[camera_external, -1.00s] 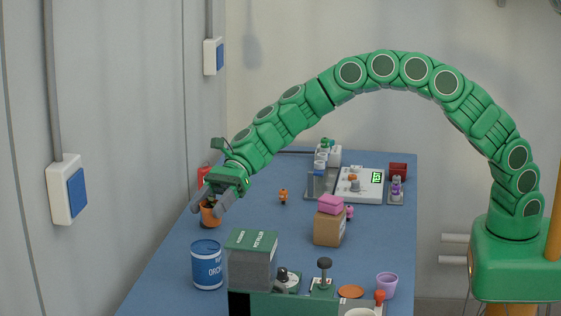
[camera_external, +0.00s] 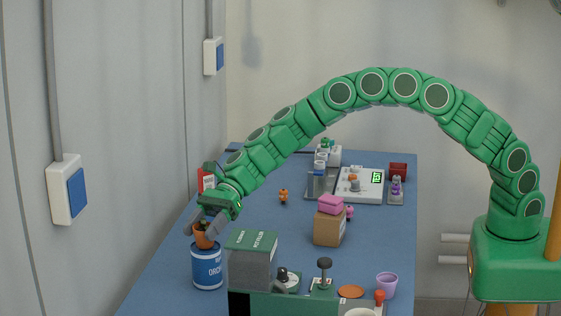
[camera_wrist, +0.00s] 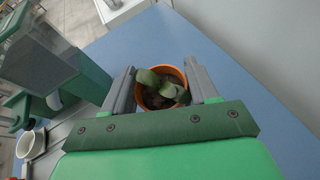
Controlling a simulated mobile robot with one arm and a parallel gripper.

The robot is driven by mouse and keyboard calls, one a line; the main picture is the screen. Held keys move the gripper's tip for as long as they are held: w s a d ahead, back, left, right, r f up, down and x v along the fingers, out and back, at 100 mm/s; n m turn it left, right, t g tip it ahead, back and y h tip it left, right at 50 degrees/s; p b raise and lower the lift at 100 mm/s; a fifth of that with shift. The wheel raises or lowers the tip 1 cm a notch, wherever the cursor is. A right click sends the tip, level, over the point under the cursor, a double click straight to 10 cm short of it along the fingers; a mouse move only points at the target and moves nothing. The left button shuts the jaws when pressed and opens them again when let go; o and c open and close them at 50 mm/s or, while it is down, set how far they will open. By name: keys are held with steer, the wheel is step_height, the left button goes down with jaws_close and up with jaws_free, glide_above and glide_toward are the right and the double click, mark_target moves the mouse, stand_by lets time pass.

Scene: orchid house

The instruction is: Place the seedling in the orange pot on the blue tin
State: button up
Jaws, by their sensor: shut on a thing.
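The orange pot (camera_external: 204,238) is between the fingers of my gripper (camera_external: 203,230), which is shut on it. In the wrist view the pot (camera_wrist: 183,77) sits between the two grey fingers, with the seedling's green leaves (camera_wrist: 160,85) and dark soil inside its rim. The blue tin (camera_external: 207,268) stands upright on the table at the left front. In the external view the pot is right over the tin's top, its lower edge meeting the tin's rim. I cannot tell whether it rests there or hangs just above. The tin is not visible in the wrist view.
A green and grey machine (camera_external: 252,258) stands close to the right of the tin. A purple cup (camera_external: 387,284) is at the front right. The wall runs along the left.

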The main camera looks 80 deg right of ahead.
steer(key=shift+f, duration=0.1)
steer(key=o, duration=1.1)
steer(key=shift+s+d+r, duration=0.15)
steer(key=shift+d+r, duration=0.25)
steer(key=shift+d, duration=0.1)
steer(key=v, duration=1.1)
steer(key=shift+s+a, duration=0.1)
